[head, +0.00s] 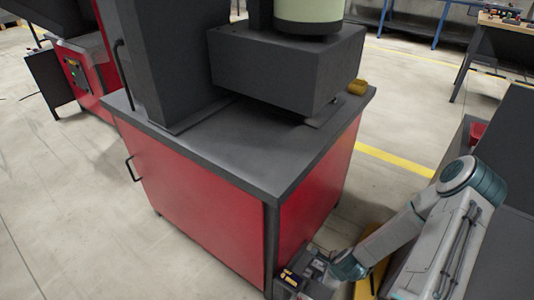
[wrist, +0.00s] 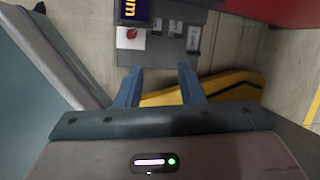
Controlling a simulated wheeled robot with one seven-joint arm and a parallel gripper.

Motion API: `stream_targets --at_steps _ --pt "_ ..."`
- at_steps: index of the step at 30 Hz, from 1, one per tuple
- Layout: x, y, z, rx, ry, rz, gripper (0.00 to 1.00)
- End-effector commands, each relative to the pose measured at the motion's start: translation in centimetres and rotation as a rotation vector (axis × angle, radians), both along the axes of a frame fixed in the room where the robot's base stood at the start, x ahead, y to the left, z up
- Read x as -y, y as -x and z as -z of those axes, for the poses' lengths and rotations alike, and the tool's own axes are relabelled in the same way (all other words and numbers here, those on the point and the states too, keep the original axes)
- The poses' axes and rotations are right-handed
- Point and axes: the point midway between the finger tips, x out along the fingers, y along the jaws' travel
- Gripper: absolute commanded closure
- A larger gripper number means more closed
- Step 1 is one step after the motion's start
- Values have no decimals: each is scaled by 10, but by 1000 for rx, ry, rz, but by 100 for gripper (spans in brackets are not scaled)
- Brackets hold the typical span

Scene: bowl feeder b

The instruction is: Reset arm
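My gripper (wrist: 158,72) shows in the wrist view with its two blue fingers apart. The gap between them is empty. In the head view my arm reaches in from the right, and its end is low, near the front right corner of the red cabinet (head: 215,205). The fingers cannot be made out there. A grey control box (wrist: 165,45) with a dark display, a red button (wrist: 130,33) and several light switches lies just beyond the fingertips. It also shows at the bottom of the head view (head: 290,278).
The cabinet carries a dark machine (head: 285,75) and a small yellow object (head: 357,87) at its right edge. Open floor (head: 385,110) is behind the cabinet's right side. A workbench (head: 500,25) stands far right.

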Motion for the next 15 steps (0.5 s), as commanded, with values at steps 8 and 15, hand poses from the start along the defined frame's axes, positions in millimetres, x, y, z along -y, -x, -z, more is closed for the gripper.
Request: stream_targets --at_steps 8,15 --pt "8 -17 -103 16 155 -403 65" --pt "6 -21 -194 17 280 -721 65"
